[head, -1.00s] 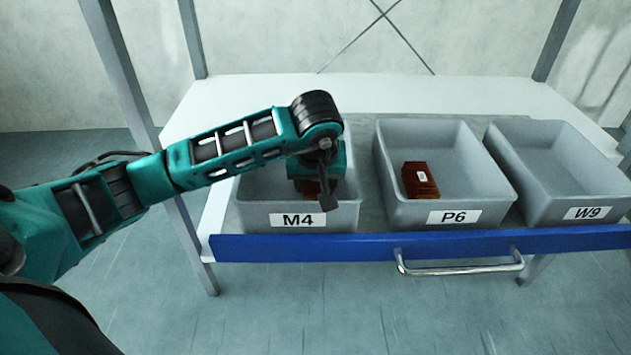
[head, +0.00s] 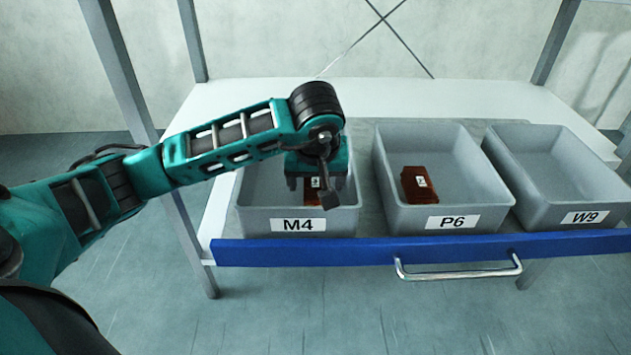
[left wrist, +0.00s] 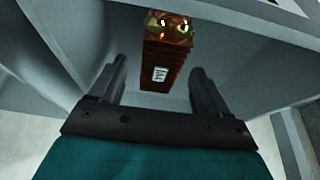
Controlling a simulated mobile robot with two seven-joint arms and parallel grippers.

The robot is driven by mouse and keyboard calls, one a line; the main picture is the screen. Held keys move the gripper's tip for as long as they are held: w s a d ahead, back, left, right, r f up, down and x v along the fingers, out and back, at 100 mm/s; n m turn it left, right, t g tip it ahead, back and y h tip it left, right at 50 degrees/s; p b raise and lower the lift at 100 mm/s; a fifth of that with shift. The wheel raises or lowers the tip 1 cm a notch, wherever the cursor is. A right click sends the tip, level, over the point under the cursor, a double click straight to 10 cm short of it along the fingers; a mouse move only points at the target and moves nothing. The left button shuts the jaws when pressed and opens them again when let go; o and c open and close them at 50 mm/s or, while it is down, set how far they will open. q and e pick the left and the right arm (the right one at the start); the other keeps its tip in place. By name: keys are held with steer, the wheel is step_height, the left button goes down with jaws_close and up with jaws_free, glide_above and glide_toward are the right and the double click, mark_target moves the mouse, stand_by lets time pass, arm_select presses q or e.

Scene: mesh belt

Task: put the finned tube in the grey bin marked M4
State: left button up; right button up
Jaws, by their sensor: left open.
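The finned tube (left wrist: 162,60) is brown-red with ribs, a small white label and a shiny brass-coloured end. In the left wrist view it lies inside a grey bin, beyond and between my fingers. In the head view the finned tube (head: 312,188) shows partly under my gripper, inside the grey bin marked M4 (head: 258,221). My left gripper (head: 309,190) is over that bin, pointing down. In the left wrist view my left gripper (left wrist: 158,82) has its two dark fingers apart, with nothing gripped. My right gripper is not in view.
A grey bin marked P6 (head: 405,217) stands to the right and holds another brown-red item (head: 420,184) with a white label. A grey bin marked W9 (head: 540,213) is empty. A blue drawer front (head: 330,251) with a metal handle (head: 455,273) runs along the front.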

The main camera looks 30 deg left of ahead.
arm_select(q)
steer(key=p+v, duration=0.1)
steer(key=v, duration=0.7)
steer(key=shift+r+p, duration=0.15)
steer(key=shift+p, duration=0.15)
steer(key=shift+s+d+r, duration=0.15)
steer(key=shift+s+r, duration=0.05)
steer(key=shift+r, duration=0.15)
